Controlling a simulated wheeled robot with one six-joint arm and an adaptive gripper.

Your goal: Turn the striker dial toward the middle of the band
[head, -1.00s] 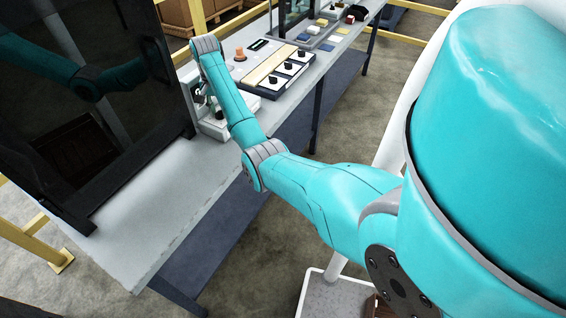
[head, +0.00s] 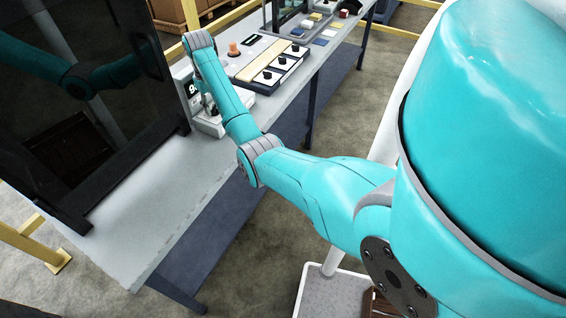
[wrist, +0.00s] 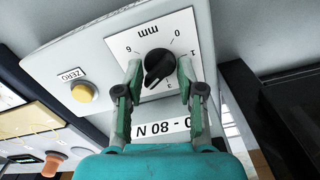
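The striker dial (wrist: 160,66) is a black knob on a white scale plate marked mm, with numbers around it, in the wrist view. Its narrow end points toward the lower left of the picture, near the 3; the exact reading is hard to tell. My gripper (wrist: 159,68) is open, with one green finger on each side of the dial. Small gaps seem to show between fingers and knob. In the head view my gripper (head: 211,106) is at the small white instrument (head: 212,127), mostly hidden behind my arm; the dial cannot be made out there.
A dark upright panel (head: 80,100) stands left of the instrument. A panel with black knobs (head: 268,76) lies beyond. The near table (head: 130,215) is clear.

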